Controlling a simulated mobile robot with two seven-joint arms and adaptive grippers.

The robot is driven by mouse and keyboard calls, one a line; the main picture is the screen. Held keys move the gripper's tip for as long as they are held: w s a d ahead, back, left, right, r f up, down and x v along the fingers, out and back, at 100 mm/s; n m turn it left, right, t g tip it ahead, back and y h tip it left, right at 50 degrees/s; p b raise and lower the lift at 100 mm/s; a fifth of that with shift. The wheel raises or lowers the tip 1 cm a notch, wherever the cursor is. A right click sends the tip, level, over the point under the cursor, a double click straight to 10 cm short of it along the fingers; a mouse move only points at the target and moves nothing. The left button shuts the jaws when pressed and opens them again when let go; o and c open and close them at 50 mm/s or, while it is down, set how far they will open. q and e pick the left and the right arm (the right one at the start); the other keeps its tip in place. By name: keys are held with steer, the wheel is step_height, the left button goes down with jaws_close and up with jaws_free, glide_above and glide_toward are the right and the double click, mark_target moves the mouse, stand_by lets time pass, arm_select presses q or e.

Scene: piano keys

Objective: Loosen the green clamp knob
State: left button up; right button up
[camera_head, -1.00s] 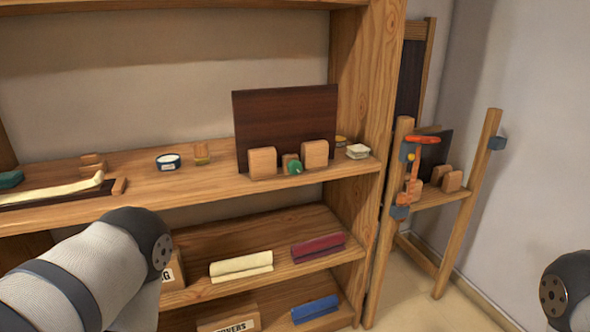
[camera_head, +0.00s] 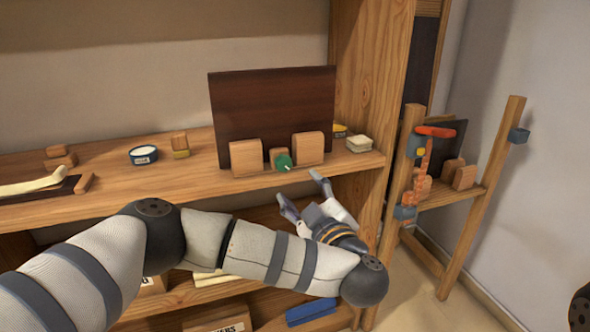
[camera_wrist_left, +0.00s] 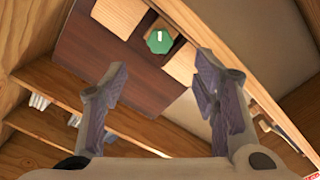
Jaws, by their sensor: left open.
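The green clamp knob (camera_head: 284,162) sits on a small wooden block between two larger wooden blocks, in front of an upright dark board on the upper shelf. In the left wrist view the knob (camera_wrist_left: 159,41) shows near the top, beyond the fingertips, with a white mark on its face. My left gripper (camera_head: 300,190) is open and empty, just below and in front of the shelf edge, close under the knob. Its two fingers (camera_wrist_left: 160,85) are spread wide in the wrist view and touch nothing. My right gripper is not in view.
A round tin (camera_head: 143,155) and a cream-coloured stack (camera_head: 359,144) sit on the same shelf. A wooden stand with an orange clamp (camera_head: 424,160) is to the right.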

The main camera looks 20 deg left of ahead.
mark_target(285, 165)
arm_select(q)
steer(key=b+x, duration=0.1)
steer(key=x, duration=0.9)
steer(key=shift+w+a+f, duration=0.1)
steer(key=shift+f, duration=0.05)
steer(key=shift+w+a, duration=0.1)
steer(key=shift+w, duration=0.1)
steer(key=c, duration=1.2)
